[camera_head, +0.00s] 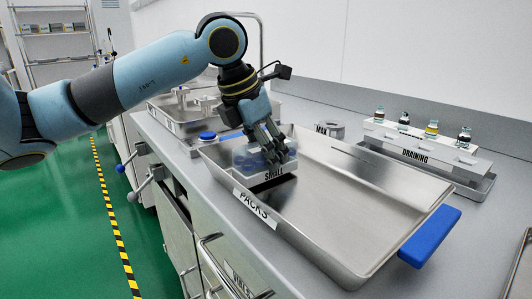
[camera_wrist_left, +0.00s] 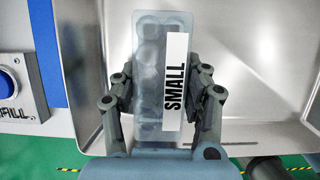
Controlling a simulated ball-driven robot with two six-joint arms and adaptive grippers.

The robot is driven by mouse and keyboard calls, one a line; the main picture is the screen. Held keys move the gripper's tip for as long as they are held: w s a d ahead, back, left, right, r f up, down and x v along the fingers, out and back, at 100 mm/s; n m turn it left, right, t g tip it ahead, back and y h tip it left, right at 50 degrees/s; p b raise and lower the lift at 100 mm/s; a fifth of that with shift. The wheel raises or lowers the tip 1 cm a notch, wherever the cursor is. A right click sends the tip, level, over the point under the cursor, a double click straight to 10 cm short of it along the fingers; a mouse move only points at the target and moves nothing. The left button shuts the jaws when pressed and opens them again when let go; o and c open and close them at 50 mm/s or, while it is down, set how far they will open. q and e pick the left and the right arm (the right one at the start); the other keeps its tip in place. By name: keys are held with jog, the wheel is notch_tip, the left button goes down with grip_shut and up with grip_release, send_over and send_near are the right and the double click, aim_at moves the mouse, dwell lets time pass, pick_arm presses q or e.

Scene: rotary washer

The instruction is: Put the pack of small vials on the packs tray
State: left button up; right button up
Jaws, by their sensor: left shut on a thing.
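The pack of small vials (camera_head: 268,174) is a translucent bluish box with a white label reading SMALL. My left gripper (camera_head: 272,150) is shut on it, with fingers along both long sides. The wrist view shows the pack (camera_wrist_left: 149,95) lengthwise between the fingers (camera_wrist_left: 162,88), vials dimly visible inside. The packs tray (camera_head: 340,208) is a wide metal tray with a PACKS label on its near rim and a blue handle. The pack is within the tray's left end, label upright; I cannot tell whether its bottom touches the tray floor. My right gripper is not in view.
A rack labelled DRAINING (camera_head: 415,154) holding several small vials stands behind the tray at right. A metal cup (camera_head: 329,130) is behind the tray. A blue button (camera_head: 208,135) is left of it. The tray's middle and right are empty.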

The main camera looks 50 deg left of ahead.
pick_arm(q)
jog(key=shift+f, duration=0.15)
jog(key=shift+f+b, duration=0.3)
jog(key=o, duration=0.8)
jog(key=shift+f, duration=0.1)
jog(key=o, duration=0.4)
jog(key=shift+o, duration=0.2)
